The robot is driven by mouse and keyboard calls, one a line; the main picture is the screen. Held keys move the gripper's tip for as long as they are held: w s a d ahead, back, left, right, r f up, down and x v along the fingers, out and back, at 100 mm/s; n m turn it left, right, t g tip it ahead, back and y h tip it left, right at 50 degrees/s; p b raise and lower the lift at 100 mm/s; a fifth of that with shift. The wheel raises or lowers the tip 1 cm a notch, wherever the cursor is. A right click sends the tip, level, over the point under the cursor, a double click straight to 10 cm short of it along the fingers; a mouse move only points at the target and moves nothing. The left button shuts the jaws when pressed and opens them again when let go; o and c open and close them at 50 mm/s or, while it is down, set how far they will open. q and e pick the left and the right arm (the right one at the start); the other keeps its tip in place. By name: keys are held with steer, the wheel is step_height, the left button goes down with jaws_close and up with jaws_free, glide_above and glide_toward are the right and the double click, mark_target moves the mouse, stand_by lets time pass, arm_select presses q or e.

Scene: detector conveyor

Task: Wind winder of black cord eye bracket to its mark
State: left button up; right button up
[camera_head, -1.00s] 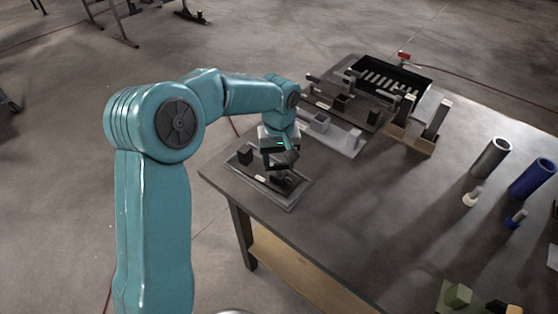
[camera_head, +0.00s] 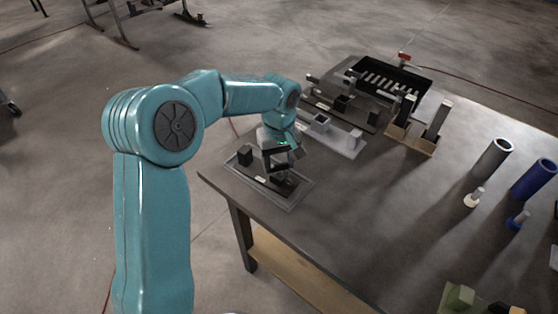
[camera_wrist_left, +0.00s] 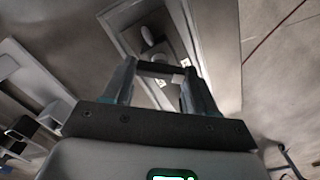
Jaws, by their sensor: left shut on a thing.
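My left gripper (camera_head: 281,173) is over the grey tray (camera_head: 292,207) at the table's near left corner, its wrist tilted. In the left wrist view the gripper (camera_wrist_left: 160,75) has its two fingers apart, on either side of a dark bar, which I take to be the winder (camera_wrist_left: 158,68). A black block (camera_head: 245,155) stands on the left part of the tray's dark plate. A small pale label (camera_head: 260,178) lies on the plate. The fingers hide part of the winder, and I cannot make out the cord eye or its mark. My right gripper is not in view.
Behind stand a light grey plate with an open square block (camera_head: 321,122) and a dark plate with a black block (camera_head: 342,104). A black slotted bin (camera_head: 385,75) is farther back. A grey tube (camera_head: 491,158) and blue tube (camera_head: 533,178) stand right. The middle tabletop is clear.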

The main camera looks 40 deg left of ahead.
mark_target(279, 165)
arm_select(q)
steer(key=shift+n+b, duration=0.3)
steer(key=shift+n, duration=0.6)
stand_by(1.8)
steer(key=o, duration=1.1)
steer(key=shift+c, duration=0.2)
step_height(279, 165, up, 16)
steer(key=p, duration=0.1)
steer(key=shift+r, duration=0.2)
